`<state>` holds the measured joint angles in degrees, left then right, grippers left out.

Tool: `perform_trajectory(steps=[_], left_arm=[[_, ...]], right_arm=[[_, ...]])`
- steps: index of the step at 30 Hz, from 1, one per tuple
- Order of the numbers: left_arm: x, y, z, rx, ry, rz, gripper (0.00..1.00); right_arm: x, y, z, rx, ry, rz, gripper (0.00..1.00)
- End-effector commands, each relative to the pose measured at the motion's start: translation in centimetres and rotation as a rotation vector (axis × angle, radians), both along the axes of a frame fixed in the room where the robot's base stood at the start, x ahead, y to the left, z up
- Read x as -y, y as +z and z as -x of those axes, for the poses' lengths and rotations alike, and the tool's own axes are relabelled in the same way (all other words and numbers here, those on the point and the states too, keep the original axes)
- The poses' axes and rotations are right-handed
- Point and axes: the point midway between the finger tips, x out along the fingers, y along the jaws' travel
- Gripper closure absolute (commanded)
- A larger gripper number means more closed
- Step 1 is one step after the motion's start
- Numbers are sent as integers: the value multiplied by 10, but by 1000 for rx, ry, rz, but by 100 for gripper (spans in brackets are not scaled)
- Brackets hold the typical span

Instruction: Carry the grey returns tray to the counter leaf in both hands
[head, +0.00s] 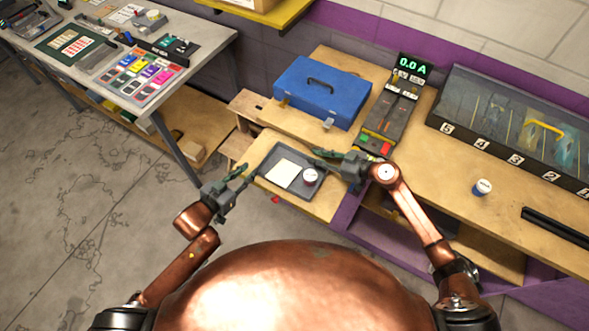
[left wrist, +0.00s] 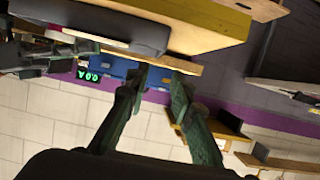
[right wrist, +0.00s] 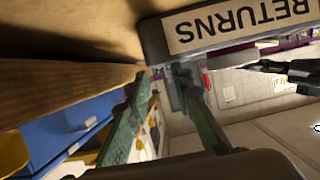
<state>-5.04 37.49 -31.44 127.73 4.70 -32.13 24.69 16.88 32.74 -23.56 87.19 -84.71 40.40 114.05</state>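The grey returns tray (head: 268,181) appears to lie on a pale wooden board (head: 322,207) at the front of the bench. It holds a white sheet (head: 283,173) and a small white-lidded tub (head: 309,176). Its "RETURNS" label (right wrist: 240,22) shows in the right wrist view. My left gripper (head: 246,174) is open at the tray's left side, apart from it; its fingers (left wrist: 158,75) are spread with nothing between them. My right gripper (head: 320,159) is open at the tray's right back corner. Its fingertips (right wrist: 164,76) are close to the tray; contact is unclear. I cannot tell which surface is the counter leaf.
A blue box (head: 318,88) stands behind the tray, beside a device reading 0.0 A (head: 410,66). A numbered clear-fronted case (head: 500,115) and a small tub (head: 482,187) are on the right bench. A cluttered table (head: 120,60) stands at left. Floor at left is clear.

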Motion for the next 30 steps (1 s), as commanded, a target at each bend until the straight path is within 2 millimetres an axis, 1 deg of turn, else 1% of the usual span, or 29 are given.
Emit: perform_trajectory(steps=[1, 6, 9, 12, 17, 30], left_arm=[[0, 0, 0, 0, 0, 0, 78], [0, 0, 0, 0, 0, 0, 78], [0, 0, 0, 0, 0, 0, 78], [0, 0, 0, 0, 0, 0, 78], [0, 0, 0, 0, 0, 0, 78], [0, 0, 0, 0, 0, 0, 78]], right_arm=[[11, 3, 6, 0, 0, 4, 78], [38, 15, 22, 0, -1, 3, 78], [50, 20, 29, -1, 0, 2, 78], [57, 24, 34, -1, 0, 1, 78], [62, 27, 37, 0, 1, 0, 78], [62, 27, 37, 0, 1, 0, 78]])
